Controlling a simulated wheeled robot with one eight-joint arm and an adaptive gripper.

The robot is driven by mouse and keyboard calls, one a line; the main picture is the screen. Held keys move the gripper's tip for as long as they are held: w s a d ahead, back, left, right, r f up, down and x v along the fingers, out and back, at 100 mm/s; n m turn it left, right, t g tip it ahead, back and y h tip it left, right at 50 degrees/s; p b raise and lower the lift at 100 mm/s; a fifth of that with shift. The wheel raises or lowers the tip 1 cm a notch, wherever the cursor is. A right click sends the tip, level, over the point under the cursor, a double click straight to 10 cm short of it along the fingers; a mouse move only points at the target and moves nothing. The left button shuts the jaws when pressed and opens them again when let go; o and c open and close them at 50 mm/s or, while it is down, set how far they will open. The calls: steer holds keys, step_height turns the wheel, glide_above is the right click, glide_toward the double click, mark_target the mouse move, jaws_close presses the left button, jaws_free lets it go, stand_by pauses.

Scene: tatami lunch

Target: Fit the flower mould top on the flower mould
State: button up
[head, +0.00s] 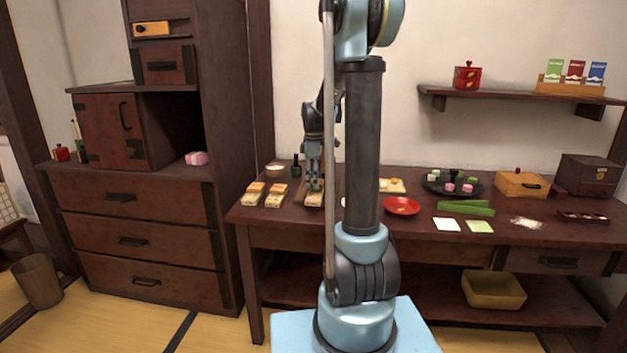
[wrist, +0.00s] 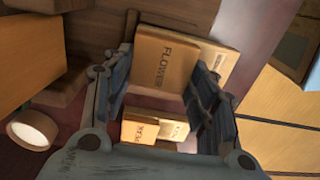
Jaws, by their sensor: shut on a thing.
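The flower mould top (wrist: 160,62) is a tan wooden block marked FLOWER, held between the two fingers of my gripper (wrist: 163,85) in the wrist view. Another pale wooden block (wrist: 222,58), likely the flower mould, shows partly behind it, with lettering on its edge. The top looks offset from that block; I cannot tell whether they touch. In the head view my gripper (head: 313,183) is low over the left part of the table, above a pale wooden piece (head: 314,199). The fingers and arm hide most of the held piece there.
Two other wooden moulds (head: 254,194) (head: 277,195) stand just left of my gripper; lettered blocks (wrist: 155,130) show below the held piece in the wrist view. A round pale-topped container (wrist: 32,130) is nearby. A red dish (head: 401,206) lies right of my arm on the table (head: 400,232).

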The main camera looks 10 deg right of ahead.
steer(key=shift+f, duration=0.45)
steer(key=o, duration=1)
step_height(320, 180, up, 12)
steer(key=shift+f, duration=0.1)
